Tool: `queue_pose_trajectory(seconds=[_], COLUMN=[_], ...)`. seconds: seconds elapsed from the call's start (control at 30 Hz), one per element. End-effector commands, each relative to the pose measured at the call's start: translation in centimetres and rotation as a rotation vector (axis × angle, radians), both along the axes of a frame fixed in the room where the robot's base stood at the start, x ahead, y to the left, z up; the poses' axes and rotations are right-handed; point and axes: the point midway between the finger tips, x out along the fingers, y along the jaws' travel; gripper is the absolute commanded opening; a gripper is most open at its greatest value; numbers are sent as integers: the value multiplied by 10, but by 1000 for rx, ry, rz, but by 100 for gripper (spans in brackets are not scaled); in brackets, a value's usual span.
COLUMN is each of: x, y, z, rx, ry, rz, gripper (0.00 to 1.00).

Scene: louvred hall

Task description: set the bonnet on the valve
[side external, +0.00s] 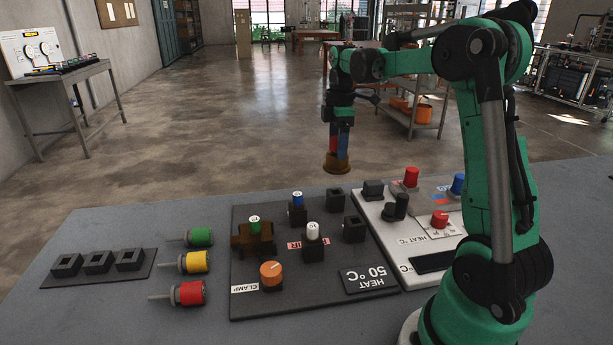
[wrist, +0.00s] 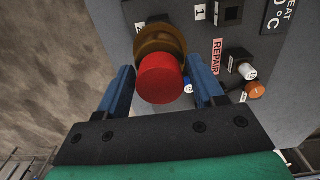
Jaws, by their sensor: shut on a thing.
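My gripper (side external: 341,137) has blue fingers shut on the bonnet, a red cylinder with a brown round flange (side external: 337,163) at its lower end. In the wrist view the red cylinder (wrist: 160,78) sits between the fingers, with the brown flange (wrist: 160,38) beyond it. The bonnet hangs roughly upright in the air, well above and behind the dark board. The valve appears to be the brown body (side external: 240,241) at the left of that board, with a green-capped piece (side external: 254,222) at it. The bonnet is apart from it, to the right and higher. I cannot make out the valve in the wrist view.
The dark board (side external: 333,305) carries a blue-capped peg (side external: 297,198), a white-capped peg (side external: 312,230), an orange knob (side external: 271,271) and empty sockets. A pale panel (side external: 409,237) with knobs lies right. Green, yellow and red cylinders (side external: 190,293) and a socket strip (side external: 98,269) lie left.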

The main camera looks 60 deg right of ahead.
Motion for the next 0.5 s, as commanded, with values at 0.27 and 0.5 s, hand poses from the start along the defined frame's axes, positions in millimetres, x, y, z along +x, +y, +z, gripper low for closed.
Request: queue_pose_trajectory(seconds=[0.27,0.5], x=[39,61], y=[71,159], z=[22,47], rx=[0,0], ry=[0,0], rz=[202,431], gripper=[0,0])
